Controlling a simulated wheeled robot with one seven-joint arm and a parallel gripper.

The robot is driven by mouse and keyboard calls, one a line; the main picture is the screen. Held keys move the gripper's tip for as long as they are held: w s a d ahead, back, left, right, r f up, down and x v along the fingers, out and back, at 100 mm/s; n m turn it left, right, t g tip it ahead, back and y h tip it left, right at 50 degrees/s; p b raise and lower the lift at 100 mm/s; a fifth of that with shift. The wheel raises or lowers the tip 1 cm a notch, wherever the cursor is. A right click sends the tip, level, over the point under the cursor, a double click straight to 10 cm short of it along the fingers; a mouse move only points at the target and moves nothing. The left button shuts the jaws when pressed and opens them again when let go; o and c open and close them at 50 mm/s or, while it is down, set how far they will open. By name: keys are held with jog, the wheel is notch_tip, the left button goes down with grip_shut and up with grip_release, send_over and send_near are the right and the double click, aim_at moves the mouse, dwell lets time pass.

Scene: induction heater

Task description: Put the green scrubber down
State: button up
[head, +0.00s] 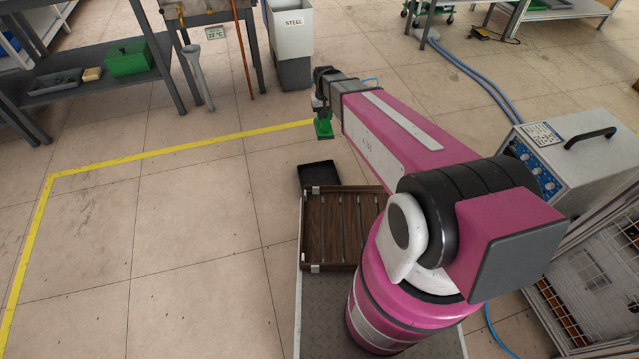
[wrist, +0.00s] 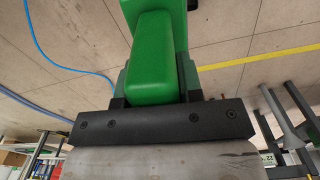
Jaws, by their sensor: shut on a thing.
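The green scrubber (head: 323,126) hangs from my gripper (head: 321,106), held out in the air over the floor in the head view. In the wrist view the green scrubber (wrist: 154,55) fills the top middle, and my gripper (wrist: 155,98) is shut on it. The fingertips are mostly hidden behind the scrubber and the dark gripper bar. No surface touches the scrubber in either view.
A black tray (head: 318,176) and a wooden slatted tray (head: 340,262) lie below the arm. A shelf with a green box (head: 128,60) stands at the upper left, and a grey STEEL bin (head: 290,50) at the back. A heater unit (head: 570,160) stands at right. The left floor is clear.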

jog(key=s+a+f, duration=0.2)
jog(key=a+f, duration=0.1)
jog(key=f, duration=0.6)
jog(key=s+a+f+n, duration=0.1)
jog(key=s+a+f, duration=0.15)
jog(key=f, duration=0.65)
jog(key=s+a+f, duration=0.2)
jog(key=a+f, duration=0.2)
jog(key=f, duration=0.5)
jog(key=shift+w+d+f, duration=1.3)
jog(key=shift+w+f, duration=0.1)
jog(key=shift+f, duration=0.5)
jog(key=shift+w+d+f, duration=1.3)
jog(key=shift+w+f, duration=0.15)
jog(key=shift+f, duration=0.5)
jog(key=shift+w+d+f, duration=1.3)
jog(key=shift+w+f, duration=0.1)
jog(key=shift+f, duration=0.5)
jog(key=shift+f, duration=0.15)
jog(key=o, duration=0.8)
